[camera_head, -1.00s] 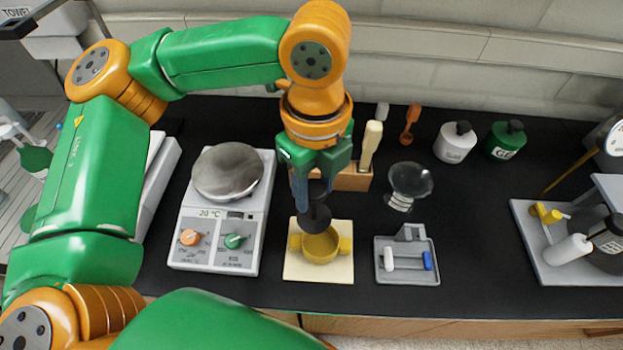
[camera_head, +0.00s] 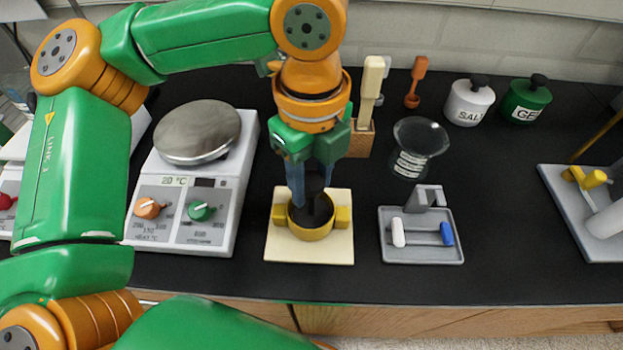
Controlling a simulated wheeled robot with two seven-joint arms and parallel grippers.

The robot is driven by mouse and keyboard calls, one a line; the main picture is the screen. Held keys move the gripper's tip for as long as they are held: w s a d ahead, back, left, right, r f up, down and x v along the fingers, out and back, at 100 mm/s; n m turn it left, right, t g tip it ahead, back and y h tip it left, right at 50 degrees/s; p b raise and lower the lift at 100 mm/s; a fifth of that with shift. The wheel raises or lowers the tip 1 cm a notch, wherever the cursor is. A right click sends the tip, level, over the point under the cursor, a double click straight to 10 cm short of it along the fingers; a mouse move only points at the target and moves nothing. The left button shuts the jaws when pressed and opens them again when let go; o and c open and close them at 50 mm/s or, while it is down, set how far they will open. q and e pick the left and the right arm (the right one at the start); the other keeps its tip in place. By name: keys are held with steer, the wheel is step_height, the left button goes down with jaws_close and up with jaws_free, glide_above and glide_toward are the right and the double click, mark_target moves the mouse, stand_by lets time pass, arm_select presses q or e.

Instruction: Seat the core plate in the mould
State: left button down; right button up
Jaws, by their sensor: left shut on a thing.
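The mould is a yellow ring with a lug on each side (camera_head: 342,216), on a cream square base plate (camera_head: 283,249) on the black bench. My left gripper (camera_head: 311,196) points down over the mould, shut on the dark core plate (camera_head: 318,217). The core plate's lower part is within the mould's ring as seen from above. The fingers partly cover it, so I cannot tell whether it touches the mould floor. My right gripper is not in view.
A hotplate (camera_head: 215,222) stands left of the mould. A grey tray (camera_head: 421,254) with white and blue handles lies to its right. Behind are a wooden block (camera_head: 360,140), a glass beaker (camera_head: 418,146), and SALT (camera_head: 468,103) and green (camera_head: 525,100) jars.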

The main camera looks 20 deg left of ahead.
arm_select(q)
steer(key=shift+a, duration=0.1)
steer(key=shift+c, duration=1.6)
jaws_free()
step_height(320, 180, up, 7)
steer(key=p, duration=0.9)
steer(key=shift+r+p, duration=0.15)
steer(key=shift+p, duration=0.25)
steer(key=shift+f, duration=0.2)
